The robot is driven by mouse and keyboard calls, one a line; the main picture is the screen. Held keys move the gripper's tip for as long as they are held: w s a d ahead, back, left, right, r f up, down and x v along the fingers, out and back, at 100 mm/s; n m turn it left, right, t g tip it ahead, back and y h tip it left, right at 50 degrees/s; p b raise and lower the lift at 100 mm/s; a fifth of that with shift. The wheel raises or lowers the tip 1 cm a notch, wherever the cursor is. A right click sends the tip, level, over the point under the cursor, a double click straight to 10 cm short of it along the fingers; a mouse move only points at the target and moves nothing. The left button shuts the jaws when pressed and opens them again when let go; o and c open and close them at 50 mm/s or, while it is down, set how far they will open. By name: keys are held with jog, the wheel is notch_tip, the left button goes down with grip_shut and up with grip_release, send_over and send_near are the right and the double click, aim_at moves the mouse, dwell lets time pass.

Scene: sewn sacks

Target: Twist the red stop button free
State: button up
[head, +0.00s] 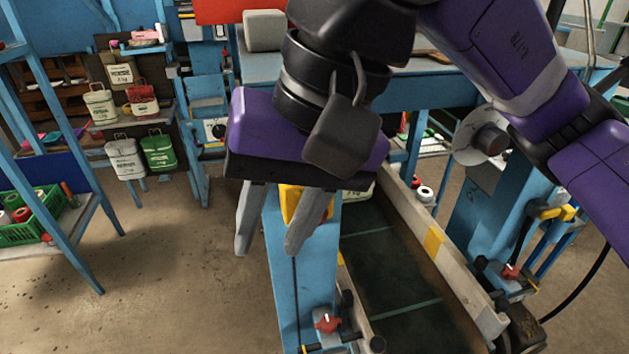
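My gripper (268,248) hangs in the middle of the head view, with its two grey fingers pointing down and apart. Nothing shows held between them. I cannot tell whether the fingers touch the box. A red knob (327,322) sits low on the blue post, and another red knob (510,272) is on the right-hand frame.
A dark conveyor belt (385,270) with pale side rails runs beside the post. A blue table (440,85) stands behind. Small sacks (125,158) hang on a rack at left, near a green crate (32,222). The floor (170,270) at left is clear.

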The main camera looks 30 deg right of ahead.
jog(key=w+d+r+t+h, duration=0.2)
jog(key=w+d+r+h, duration=0.15)
jog(key=d, duration=0.35)
jog(key=shift+h, duration=0.45)
jog(key=x, duration=0.2)
jog(key=p+x, duration=0.1)
jog(key=x, duration=0.2)
jog(key=p+x, duration=0.1)
jog(key=x, duration=0.1)
jog(key=shift+d+f, duration=0.2)
jog(key=shift+d, duration=0.15)
jog(key=shift+c, duration=0.4)
